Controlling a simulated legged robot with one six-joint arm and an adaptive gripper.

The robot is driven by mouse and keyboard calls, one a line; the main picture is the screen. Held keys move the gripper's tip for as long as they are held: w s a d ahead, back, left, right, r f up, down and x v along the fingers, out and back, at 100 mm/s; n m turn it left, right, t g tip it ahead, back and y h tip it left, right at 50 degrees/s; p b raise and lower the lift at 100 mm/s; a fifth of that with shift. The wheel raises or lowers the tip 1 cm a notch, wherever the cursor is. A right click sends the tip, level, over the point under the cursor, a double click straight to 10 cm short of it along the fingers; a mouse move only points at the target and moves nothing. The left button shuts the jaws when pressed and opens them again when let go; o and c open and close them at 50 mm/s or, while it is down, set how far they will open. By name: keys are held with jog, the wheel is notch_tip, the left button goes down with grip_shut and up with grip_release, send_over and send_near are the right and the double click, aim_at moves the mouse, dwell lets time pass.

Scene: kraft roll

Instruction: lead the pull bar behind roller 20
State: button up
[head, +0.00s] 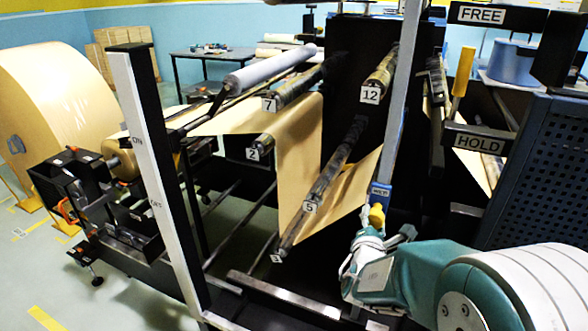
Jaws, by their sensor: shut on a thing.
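My gripper (372,232) is at the lower right of the centre in the head view, at the end of my teal and white arm. It is shut on a yellow grip (376,214), which looks like the near end of the pull bar. A blue labelled piece (380,192) shows just above the grip, in line with a grey upright. The rest of the bar is hidden. I cannot make out a label 20.
The grey upright (402,95) stands close above my gripper. A white post (150,170) stands at the left. Roller 12 (382,75) is higher up. A yellow lever (463,70) sits between FREE and HOLD plates. A perforated dark panel (545,160) is at the right.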

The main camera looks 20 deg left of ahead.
jog(key=a+r, duration=0.4)
jog(key=a, duration=0.7)
jog(key=a+r, duration=0.4)
jog(key=a, duration=0.8)
jog(key=s+a+r, duration=0.1)
jog(key=a+r, duration=0.3)
jog(key=a, duration=0.8)
jog(key=shift+a+r, duration=0.25)
jog(key=o, duration=1.3)
jog(key=shift+o, duration=0.2)
jog(key=shift+s, duration=0.15)
jog(key=s, duration=0.8)
jog(key=shift+s, duration=0.4)
